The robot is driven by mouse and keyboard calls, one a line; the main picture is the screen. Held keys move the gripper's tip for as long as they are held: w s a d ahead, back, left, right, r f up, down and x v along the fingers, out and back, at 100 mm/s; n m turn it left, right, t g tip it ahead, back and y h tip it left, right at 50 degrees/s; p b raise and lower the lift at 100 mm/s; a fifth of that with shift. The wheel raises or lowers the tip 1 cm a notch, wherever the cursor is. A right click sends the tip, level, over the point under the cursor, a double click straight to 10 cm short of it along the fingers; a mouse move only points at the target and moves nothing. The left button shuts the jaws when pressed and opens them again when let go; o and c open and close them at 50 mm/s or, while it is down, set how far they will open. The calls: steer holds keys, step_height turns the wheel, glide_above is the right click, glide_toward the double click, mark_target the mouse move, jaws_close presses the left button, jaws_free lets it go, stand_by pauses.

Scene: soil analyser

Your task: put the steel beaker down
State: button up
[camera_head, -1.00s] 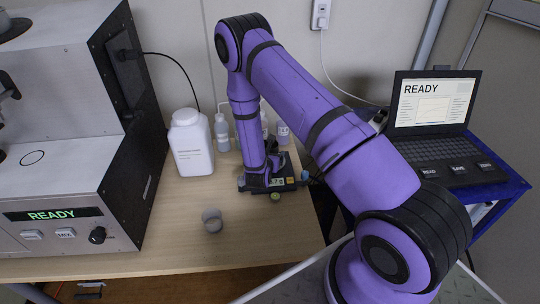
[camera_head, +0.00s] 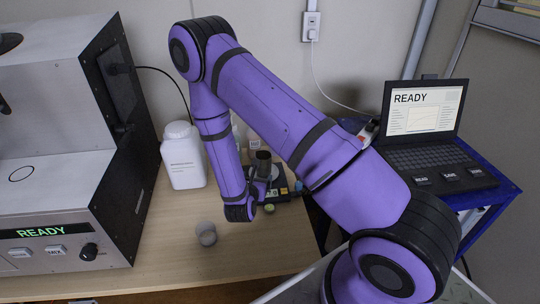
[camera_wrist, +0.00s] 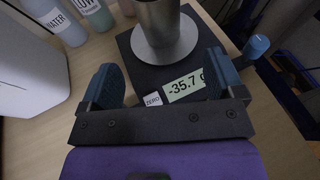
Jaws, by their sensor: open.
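The steel beaker (camera_wrist: 165,22) stands upright on the round pan of a black scale (camera_wrist: 150,75), whose display reads -35.7 g in the wrist view. In the head view the beaker (camera_head: 263,162) looks like a dark cylinder on the scale (camera_head: 286,190), partly behind my arm. My gripper (camera_wrist: 162,80) is open, with one blue finger on each side and nothing between them. The beaker is ahead of the gap, apart from the fingers as far as I can see. In the head view my wrist hides most of the gripper.
A grey cup (camera_head: 206,233) stands on the wooden table (camera_head: 165,250) in front. A white jug (camera_head: 184,158) and labelled bottles (camera_wrist: 60,20) stand left of the scale. The analyser (camera_head: 60,190) fills the left side; a laptop (camera_head: 425,130) sits at the right.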

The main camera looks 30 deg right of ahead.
steer(key=s+d+r+m+g+h, duration=0.1)
steer(key=s+d+r+m+g, duration=0.3)
steer(key=r, duration=0.5)
steer(key=s+d+r+m+g+h, duration=0.1)
steer(key=s+r+m+g, duration=0.15)
steer(key=r+m, duration=0.6)
steer(key=s+d+r+m+g+h, duration=0.1)
steer(key=s+d+r+m+g, duration=0.2)
steer(key=r, duration=0.8)
steer(key=s+a+r+m+t+y, duration=0.2)
steer(key=s+a+r+m+y, duration=0.2)
steer(key=s+r+m+y, duration=0.2)
steer(key=s+a+r+m+t+y, duration=0.2)
steer(key=s+a+r+m+y, duration=0.3)
steer(key=s+r, duration=0.5)
steer(key=shift+s+a+r+m+y, duration=0.2)
steer(key=shift+s+m+y, duration=0.35)
steer(key=shift+s+y, duration=0.6)
